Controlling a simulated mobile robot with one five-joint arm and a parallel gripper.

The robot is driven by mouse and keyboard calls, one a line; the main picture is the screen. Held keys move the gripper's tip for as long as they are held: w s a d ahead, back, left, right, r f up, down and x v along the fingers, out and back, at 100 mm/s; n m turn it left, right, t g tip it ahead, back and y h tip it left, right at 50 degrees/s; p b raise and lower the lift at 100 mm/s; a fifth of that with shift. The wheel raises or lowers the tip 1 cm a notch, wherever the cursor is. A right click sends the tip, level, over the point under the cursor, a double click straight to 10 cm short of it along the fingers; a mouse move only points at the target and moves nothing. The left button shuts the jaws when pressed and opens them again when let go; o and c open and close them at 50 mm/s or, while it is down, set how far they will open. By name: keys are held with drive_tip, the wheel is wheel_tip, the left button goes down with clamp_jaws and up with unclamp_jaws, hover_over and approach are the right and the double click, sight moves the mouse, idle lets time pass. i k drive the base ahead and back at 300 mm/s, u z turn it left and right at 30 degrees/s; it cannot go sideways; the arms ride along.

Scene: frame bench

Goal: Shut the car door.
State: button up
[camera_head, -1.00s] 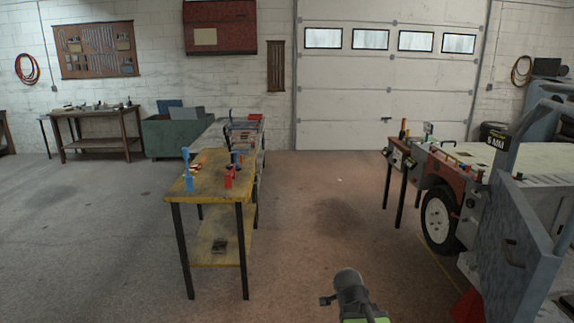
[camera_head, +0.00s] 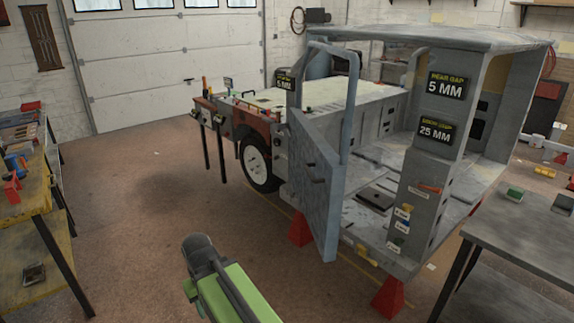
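The car door (camera_head: 316,190) is a grey-blue panel with a bar-shaped window frame above it. It stands swung open from the grey car body (camera_head: 408,215), with its free edge toward me and the doorway beside it uncovered. Small dark handle parts show on its face. My gripper end (camera_head: 197,248) is low in the picture, left of the door and well apart from it, beyond my green arm link. Its fingers cannot be made out.
Red stands (camera_head: 390,298) are under the car body. A grey table (camera_head: 530,226) is at the right. A yellow-topped bench (camera_head: 26,190) is at the left. The floor (camera_head: 140,230) between the bench and door is clear.

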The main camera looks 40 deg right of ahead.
sight(317, 174)
drive_tip(key=z, duration=5.9)
drive_tip(key=i, duration=0.1)
drive_tip(key=z, duration=4)
drive_tip(key=k, duration=1.05)
drive_tip(key=z, duration=1.25)
drive_tip(key=i, duration=1)
drive_tip(key=z, duration=0.1)
